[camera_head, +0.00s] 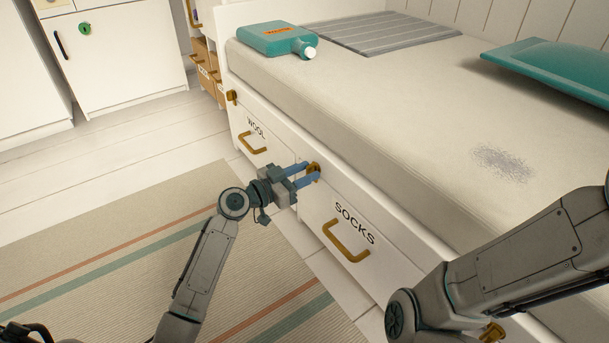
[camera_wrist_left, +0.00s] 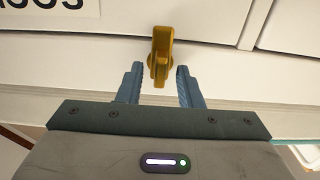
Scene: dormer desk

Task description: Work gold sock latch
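The gold latch (camera_head: 314,167) sits on the white bed-base front, above and left of the drawer labelled SOCKS (camera_head: 354,222). In the left wrist view the latch (camera_wrist_left: 162,45) is a knob with a narrow tab. My left gripper (camera_head: 309,172) is at the latch, and its two blue fingers are apart. In the left wrist view the left gripper (camera_wrist_left: 159,70) has the tab's lower end between its fingertips, with a gap on each side. The SOCKS drawer looks shut and has a gold handle (camera_head: 345,243). My right arm crosses the lower right; its gripper is out of view.
The WOOL drawer (camera_head: 258,150) is left of the latch, with another gold latch (camera_head: 232,97) at its upper left. A teal bottle (camera_head: 277,40) and teal cushion (camera_head: 560,68) lie on the mattress (camera_head: 420,120). A striped rug (camera_head: 110,235) covers the floor in front.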

